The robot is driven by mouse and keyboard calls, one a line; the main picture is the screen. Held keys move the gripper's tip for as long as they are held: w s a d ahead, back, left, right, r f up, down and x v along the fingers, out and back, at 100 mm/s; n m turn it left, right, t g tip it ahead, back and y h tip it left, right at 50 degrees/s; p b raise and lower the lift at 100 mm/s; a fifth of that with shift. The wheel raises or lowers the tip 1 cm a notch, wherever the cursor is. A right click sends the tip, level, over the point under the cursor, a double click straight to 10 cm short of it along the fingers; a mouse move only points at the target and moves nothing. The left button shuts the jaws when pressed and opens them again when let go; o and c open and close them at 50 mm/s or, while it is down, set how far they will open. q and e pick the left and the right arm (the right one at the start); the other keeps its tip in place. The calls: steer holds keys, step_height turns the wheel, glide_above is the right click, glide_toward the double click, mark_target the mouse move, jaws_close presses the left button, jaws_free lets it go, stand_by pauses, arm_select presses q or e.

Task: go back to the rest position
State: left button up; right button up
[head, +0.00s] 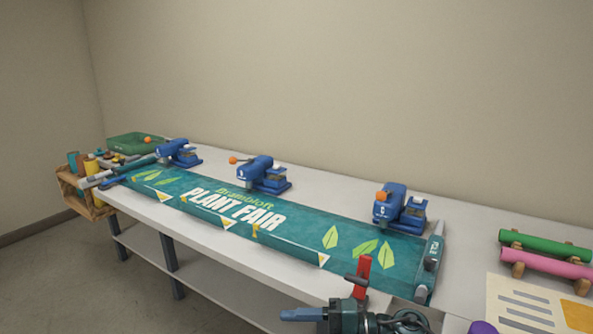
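A long white table (455,226) runs from the far left to the near right. A green banner (300,232) reading "Brambloft PLANT FAIR" lies along it. Three blue presses (180,152), (263,174), (402,207) stand along the banner's back edge.
Green (545,244) and pink (545,262) rolls and a printed sheet (525,305) lie at right. A wooden crate (75,190) and green tray (130,143) are at far left.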

arm_select(q)
steer(key=shift+s+a+r+p, duration=0.1)
steer(key=shift+s+a+p, duration=0.2)
steer(key=shift+p, duration=0.45)
arm_select(e)
steer(key=s+d+f+m+t+h, duration=0.4)
steer(key=s+d+f+m+h, duration=0.2)
steer(key=m, duration=0.8)
steer(key=s+d+f+m+t+h, duration=0.5)
steer(key=s+f+m, duration=0.5)
steer(key=m, duration=0.4)
steer(key=s+d+h, duration=0.1)
steer(key=d+h, duration=0.1)
steer(key=d, duration=0.1)
steer(key=shift+s+f+m+h, duration=0.3)
steer(key=shift+f+m, duration=0.1)
